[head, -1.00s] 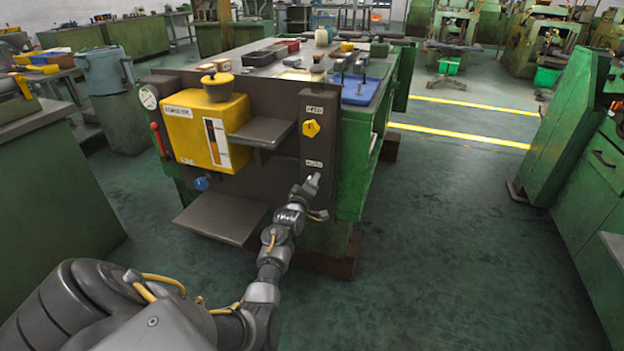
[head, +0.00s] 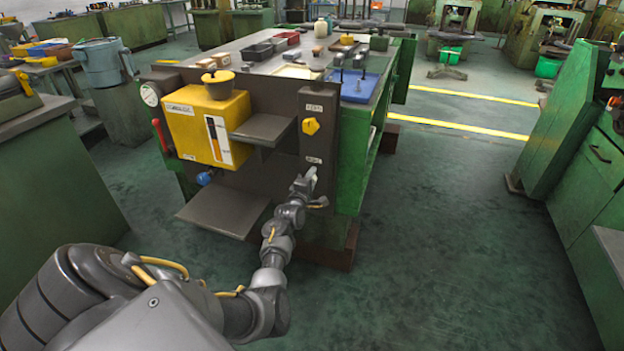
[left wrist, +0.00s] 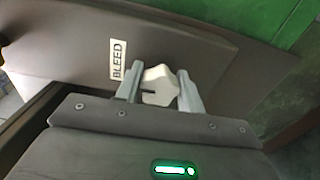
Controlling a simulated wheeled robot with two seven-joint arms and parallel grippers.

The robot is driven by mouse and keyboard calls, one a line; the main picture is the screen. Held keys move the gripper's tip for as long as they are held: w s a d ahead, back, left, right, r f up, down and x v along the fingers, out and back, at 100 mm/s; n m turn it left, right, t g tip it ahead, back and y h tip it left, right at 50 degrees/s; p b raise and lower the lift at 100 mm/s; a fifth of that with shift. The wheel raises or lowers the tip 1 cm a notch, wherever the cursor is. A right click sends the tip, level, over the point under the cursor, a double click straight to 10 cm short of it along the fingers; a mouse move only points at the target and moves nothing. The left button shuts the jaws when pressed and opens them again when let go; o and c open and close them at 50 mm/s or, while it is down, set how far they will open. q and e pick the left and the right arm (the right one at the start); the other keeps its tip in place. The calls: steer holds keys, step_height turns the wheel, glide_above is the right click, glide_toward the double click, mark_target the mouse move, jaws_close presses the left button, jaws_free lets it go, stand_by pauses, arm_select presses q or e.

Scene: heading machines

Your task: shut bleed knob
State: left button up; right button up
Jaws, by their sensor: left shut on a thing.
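The bleed knob (left wrist: 160,84) is a pale, lobed knob on the dark panel, just beside the BLEED label (left wrist: 118,59) in the left wrist view. My left gripper (left wrist: 160,93) has one finger on each side of the knob and is shut on it. In the head view my left gripper (head: 304,182) reaches the lower part of the dark upright panel (head: 318,135), and it hides the knob there. My right gripper is not in view.
A yellow knob (head: 311,126) sits higher on the same panel. A dark shelf (head: 264,130) and a lower tray (head: 224,211) stick out to the left, near a yellow box (head: 203,126). The floor to the right is clear.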

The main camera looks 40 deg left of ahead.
arm_select(q)
steer(key=o, duration=1)
steer(key=shift+c, duration=0.2)
steer(key=shift+s, duration=0.2)
steer(key=p+v, duration=0.1)
steer(key=v, duration=0.9)
steer(key=shift+s+p, duration=0.15)
steer(key=shift+p, duration=0.15)
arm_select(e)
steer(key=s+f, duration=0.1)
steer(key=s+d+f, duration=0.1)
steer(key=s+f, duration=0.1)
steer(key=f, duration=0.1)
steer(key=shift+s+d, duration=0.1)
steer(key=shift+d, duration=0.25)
arm_select(q)
steer(key=shift+d, duration=0.15)
